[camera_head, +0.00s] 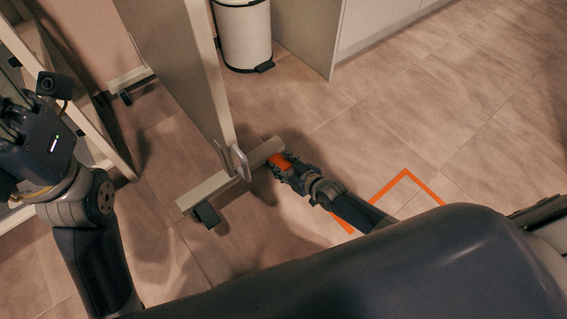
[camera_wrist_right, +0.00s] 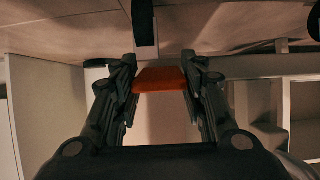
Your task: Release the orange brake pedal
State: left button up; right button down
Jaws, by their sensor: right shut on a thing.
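The orange brake pedal (camera_head: 281,161) sits low at the right end of the pale foot bar (camera_head: 208,190) under an upright panel. My right gripper (camera_head: 284,168) is down at floor level, shut on the pedal. In the right wrist view the pedal (camera_wrist_right: 160,79) is a flat orange block between the two dark fingers of the right gripper (camera_wrist_right: 160,86). The fingers touch its left and right sides. My left arm is at the left edge, and its gripper (camera_head: 12,125) is partly cut off, with its fingers unclear.
The upright panel (camera_head: 180,60) has a pale loop handle (camera_head: 240,162) near the pedal. A dark caster (camera_head: 206,215) is under the foot bar. A white bin (camera_head: 243,35) and cabinet (camera_head: 372,22) stand behind. Orange floor tape (camera_head: 405,174) marks clear floor at right.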

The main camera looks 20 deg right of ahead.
dwell(0.3)
jog(key=c, duration=1)
grip_release()
jog(key=shift+o, duration=0.2)
jog(key=shift+s, duration=0.15)
jog(key=v, duration=1.1)
jog(key=shift+s+r, duration=0.2)
jog(key=shift+s, duration=0.1)
jog(key=shift+d, duration=0.15)
